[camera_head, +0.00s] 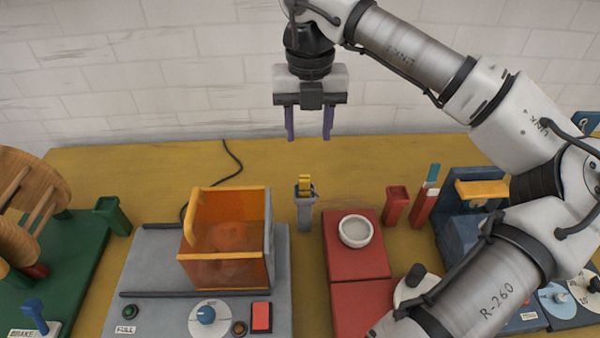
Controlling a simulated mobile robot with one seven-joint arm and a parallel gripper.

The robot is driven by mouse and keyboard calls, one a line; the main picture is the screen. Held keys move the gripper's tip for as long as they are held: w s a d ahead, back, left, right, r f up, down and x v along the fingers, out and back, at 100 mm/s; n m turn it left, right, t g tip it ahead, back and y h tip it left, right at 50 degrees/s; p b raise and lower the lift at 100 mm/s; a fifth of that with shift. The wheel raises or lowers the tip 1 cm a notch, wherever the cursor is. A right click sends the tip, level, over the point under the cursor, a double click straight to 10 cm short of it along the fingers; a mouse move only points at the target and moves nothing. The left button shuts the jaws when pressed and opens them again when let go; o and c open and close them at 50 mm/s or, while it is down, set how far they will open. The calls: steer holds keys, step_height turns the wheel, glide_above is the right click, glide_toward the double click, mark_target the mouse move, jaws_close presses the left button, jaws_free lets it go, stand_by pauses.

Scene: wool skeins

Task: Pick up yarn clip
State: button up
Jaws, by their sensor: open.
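A small yellow piece with dark parts, which looks like the yarn clip (305,184), sits upright in the top of a narrow grey holder (304,213) near the middle of the table. My gripper (308,137) points down above and behind it in the picture, with two purple fingers spread apart. Nothing is between the fingers, and they do not touch the clip. The lower part of the clip is hidden in the holder.
An orange see-through box (228,270) on a grey machine stands left of the holder. A red block (358,268) with a white bowl (355,230) is to the right. Red (395,206) and green (113,215) holders stand farther out. My arm covers the right side.

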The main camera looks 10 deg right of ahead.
steer(key=p, duration=0.1)
glide_above(305, 177)
steer(key=f, duration=0.7)
steer(key=shift+s+d+f, duration=0.1)
steer(key=shift+s+d, duration=0.1)
steer(key=shift+w+a+f+p, duration=0.15)
steer(key=shift+f+p, duration=0.4)
steer(key=shift+f, duration=0.9)
steer(key=shift+a+f+p, duration=0.1)
steer(key=shift+f+p, duration=0.4)
steer(key=shift+f, duration=0.95)
jaws_close()
